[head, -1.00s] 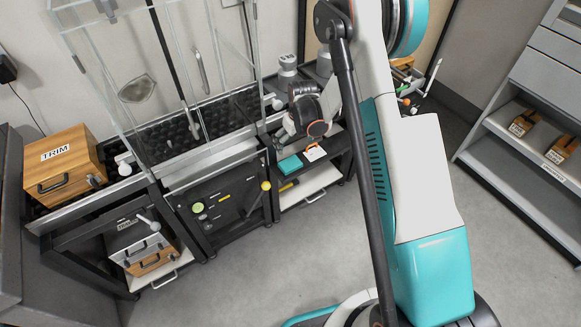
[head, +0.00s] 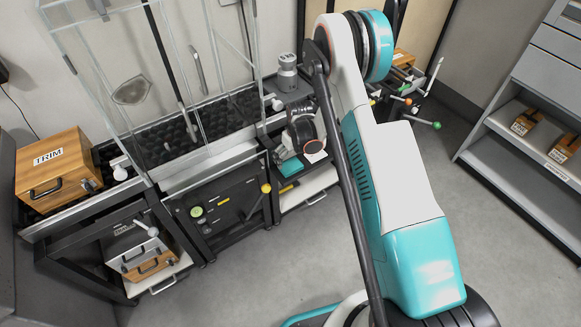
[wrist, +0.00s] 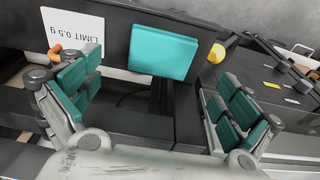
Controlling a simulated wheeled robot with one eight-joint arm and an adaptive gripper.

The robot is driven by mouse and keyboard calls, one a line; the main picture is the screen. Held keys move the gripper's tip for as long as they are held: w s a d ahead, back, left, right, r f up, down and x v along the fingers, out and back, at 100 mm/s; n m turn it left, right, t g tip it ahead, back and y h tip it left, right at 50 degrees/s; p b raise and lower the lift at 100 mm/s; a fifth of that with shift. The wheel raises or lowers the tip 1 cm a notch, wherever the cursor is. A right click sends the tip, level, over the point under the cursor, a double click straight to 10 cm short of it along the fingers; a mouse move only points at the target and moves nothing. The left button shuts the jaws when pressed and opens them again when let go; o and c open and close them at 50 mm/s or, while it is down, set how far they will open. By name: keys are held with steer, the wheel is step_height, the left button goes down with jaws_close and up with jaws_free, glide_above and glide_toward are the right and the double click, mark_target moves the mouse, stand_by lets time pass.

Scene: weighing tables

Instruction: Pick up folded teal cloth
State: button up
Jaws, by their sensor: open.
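The folded teal cloth (wrist: 165,46) lies flat as a neat rectangle on a dark surface beside a white card (wrist: 72,38) reading "LIMIT 0.5 g". In the wrist view it is at the upper middle, whole in view. My gripper (wrist: 157,103) is open and empty. One teal-padded finger is left of the cloth and the other is lower right, with the cloth toward the top of the gap and apart from both. In the head view my gripper (head: 287,152) is just over the dark shelf and partly hides the cloth.
A yellow knob (wrist: 217,53) is just right of the cloth. In the head view a glass enclosure stands left of my gripper, a wooden TRIM box (head: 55,172) at far left. Open floor (head: 270,265) lies in front.

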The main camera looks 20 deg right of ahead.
mark_target(291, 165)
steer(key=f+b, duration=0.1)
steer(key=f, duration=0.2)
steer(key=f+b, duration=0.1)
steer(key=f, duration=0.1)
steer(key=shift+w+a+f+b, duration=0.2)
steer(key=shift+w+b, duration=0.15)
steer(key=shift+w, duration=0.05)
steer(key=shift+r, duration=0.1)
steer(key=c, duration=1)
